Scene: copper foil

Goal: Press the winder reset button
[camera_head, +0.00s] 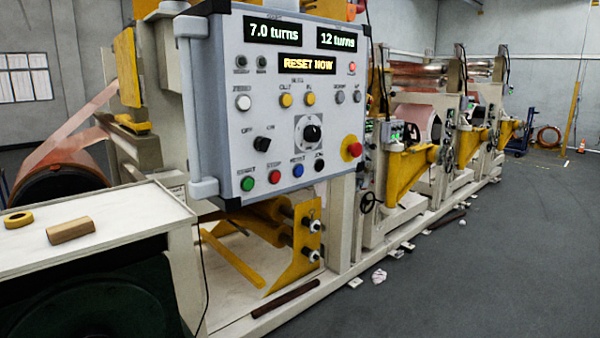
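The winder's grey control panel (225,110) hangs at the upper centre, facing me at an angle. Its lit displays read "7.0 turns", "12 turns" and "RESET NOW" (307,64). In the bottom row are a green button (247,184), a red button (274,177), a blue button (298,170) and a black button (320,165). The small label above the blue one appears to read RESET. Whether any button is pressed in cannot be told. Neither of my grippers is in view.
A red emergency knob on a yellow base (351,148) sits at the panel's lower right. Yellow rollers and brackets (303,245) lie below the panel. Grey floor (490,260) is mostly clear.

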